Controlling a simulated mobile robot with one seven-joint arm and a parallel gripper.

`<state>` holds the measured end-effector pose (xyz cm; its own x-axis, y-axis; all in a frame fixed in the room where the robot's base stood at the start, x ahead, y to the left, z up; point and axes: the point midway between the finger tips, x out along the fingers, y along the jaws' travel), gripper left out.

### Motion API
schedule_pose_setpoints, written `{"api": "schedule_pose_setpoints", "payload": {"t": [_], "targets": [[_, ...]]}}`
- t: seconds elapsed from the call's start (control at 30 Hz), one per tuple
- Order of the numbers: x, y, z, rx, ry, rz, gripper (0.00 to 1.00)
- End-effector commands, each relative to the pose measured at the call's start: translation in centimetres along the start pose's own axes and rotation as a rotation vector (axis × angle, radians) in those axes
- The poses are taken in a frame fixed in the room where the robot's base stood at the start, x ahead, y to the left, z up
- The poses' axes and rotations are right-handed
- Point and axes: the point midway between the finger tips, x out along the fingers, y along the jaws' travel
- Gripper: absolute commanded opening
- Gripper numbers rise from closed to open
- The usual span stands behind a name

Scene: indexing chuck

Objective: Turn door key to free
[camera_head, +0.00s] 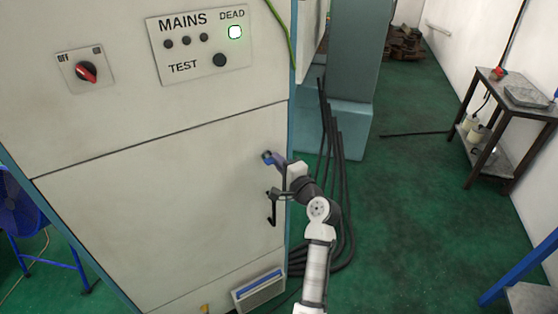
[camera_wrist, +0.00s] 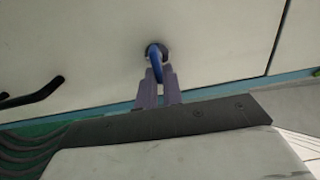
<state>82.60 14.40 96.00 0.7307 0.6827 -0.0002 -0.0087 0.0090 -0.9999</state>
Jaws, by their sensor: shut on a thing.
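The blue door key (camera_head: 267,156) sits in a dark round lock on the lower door of the pale cabinet. My gripper (camera_head: 278,161) is at the lock from the right, with its fingers closed on the key. In the wrist view the blue key (camera_wrist: 154,66) stands between the two fingers of my gripper (camera_wrist: 156,78), and its far end enters the dark lock (camera_wrist: 156,50). The key's exact angle is hard to tell. The lower cabinet door (camera_head: 150,215) looks shut. A black door handle (camera_head: 272,208) hangs down just below the lock.
Above are a red rotary switch (camera_head: 86,72) and a mains panel (camera_head: 195,50) with a green lamp lit under DEAD. Black cables (camera_head: 335,180) hang beside the cabinet, close to my arm. A blue-fronted bin (camera_head: 258,287) is at the cabinet's foot.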

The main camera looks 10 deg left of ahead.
Motion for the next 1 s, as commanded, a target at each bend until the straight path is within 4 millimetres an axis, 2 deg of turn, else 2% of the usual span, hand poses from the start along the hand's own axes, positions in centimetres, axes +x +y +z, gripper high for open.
{"api": "schedule_pose_setpoints", "payload": {"t": [0.33, 0.37, 0.5, 0.83, 1.0], "targets": [[0.0, 0.0, -0.1, 0.004, 0.002, -0.001, 0.0], [0.0, 0.0, -0.1, 0.004, 0.002, -0.001, 0.11], [0.0, 0.0, -0.1, 0.003, 0.002, -0.001, 0.29], [-0.2, 0.1, -0.1, 0.003, 0.001, 0.0, 0.3], [-2.3, 0.3, -0.1, 0.003, 0.003, -0.001, 0.3]]}}
